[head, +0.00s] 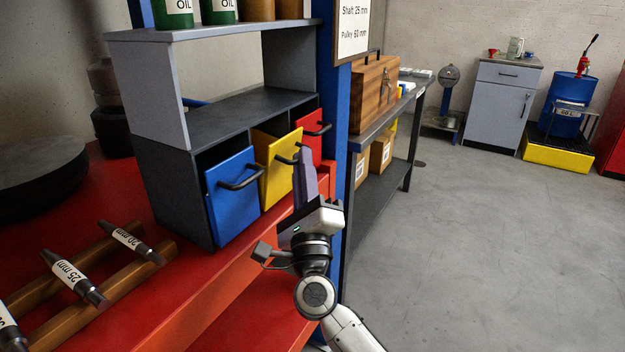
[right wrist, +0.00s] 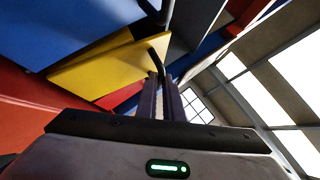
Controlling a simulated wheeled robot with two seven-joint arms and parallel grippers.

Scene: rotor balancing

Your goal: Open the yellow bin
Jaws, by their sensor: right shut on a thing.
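The yellow bin (head: 273,172) sits in the lower row of the grey shelf unit, between the blue bin (head: 232,195) and the red bin (head: 312,138). Its front stands about in line with its neighbours' fronts. My right gripper (head: 303,158) is in front of it, with its fingers shut on the dark bar handle (head: 285,159). In the right wrist view, the yellow bin (right wrist: 112,70) is at upper left, and its handle (right wrist: 156,58) runs down between the fingertips (right wrist: 159,78). The fingers hide part of the handle. My left gripper is not in view.
The red bench (head: 225,290) lies below the bins. Labelled shafts (head: 75,278) rest on wooden rails at left. A blue post (head: 336,110) stands close right of the red bin. Open floor (head: 480,250) lies to the right.

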